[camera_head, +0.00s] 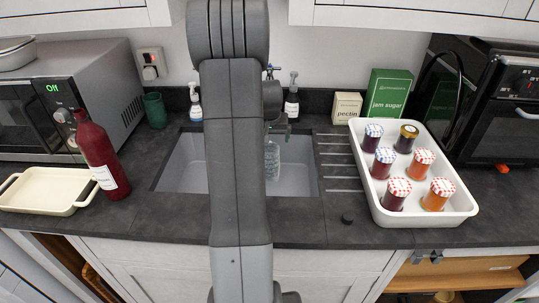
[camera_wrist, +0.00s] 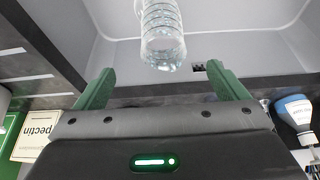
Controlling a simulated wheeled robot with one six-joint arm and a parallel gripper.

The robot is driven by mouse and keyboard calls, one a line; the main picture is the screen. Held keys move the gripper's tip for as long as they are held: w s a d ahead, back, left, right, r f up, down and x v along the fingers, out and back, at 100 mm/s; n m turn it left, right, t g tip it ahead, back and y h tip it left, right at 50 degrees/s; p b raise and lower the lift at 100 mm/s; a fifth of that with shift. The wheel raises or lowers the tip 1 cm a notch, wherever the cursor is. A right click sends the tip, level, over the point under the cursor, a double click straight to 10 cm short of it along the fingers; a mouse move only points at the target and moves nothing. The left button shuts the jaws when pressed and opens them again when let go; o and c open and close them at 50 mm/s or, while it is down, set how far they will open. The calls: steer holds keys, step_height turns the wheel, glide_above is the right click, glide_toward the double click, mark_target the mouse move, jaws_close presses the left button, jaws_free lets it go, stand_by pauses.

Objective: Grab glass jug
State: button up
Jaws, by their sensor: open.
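A clear, ribbed glass vessel, which I take for the glass jug (camera_head: 272,160), is in the sink, partly hidden by my arm in the head view. In the wrist view the jug (camera_wrist: 161,35) shows at the top middle, cut off by the frame edge; no handle shows. My gripper (camera_wrist: 160,80) has its two green fingers spread wide with nothing between them. The jug lies beyond the fingertips, roughly centred between them and apart from both. In the head view my gripper is mostly hidden behind my arm.
The sink (camera_head: 183,165) is set in the dark counter. Soap bottles (camera_head: 195,103) and a pectin box (camera_head: 346,107) stand behind it. A white tray of jars (camera_head: 452,204) is at right; a dark red bottle (camera_head: 98,150) and cream dish (camera_head: 40,203) are at left.

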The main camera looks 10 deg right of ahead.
steer(key=a+p+x, duration=0.1)
steer(key=p+x, duration=0.2)
steer(key=x, duration=1)
steer(key=shift+w+d+f, duration=0.2)
steer(key=shift+w+d, duration=0.2)
steer(key=shift+w, duration=0.05)
steer(key=shift+c, duration=0.2)
steer(key=c, duration=1.7)
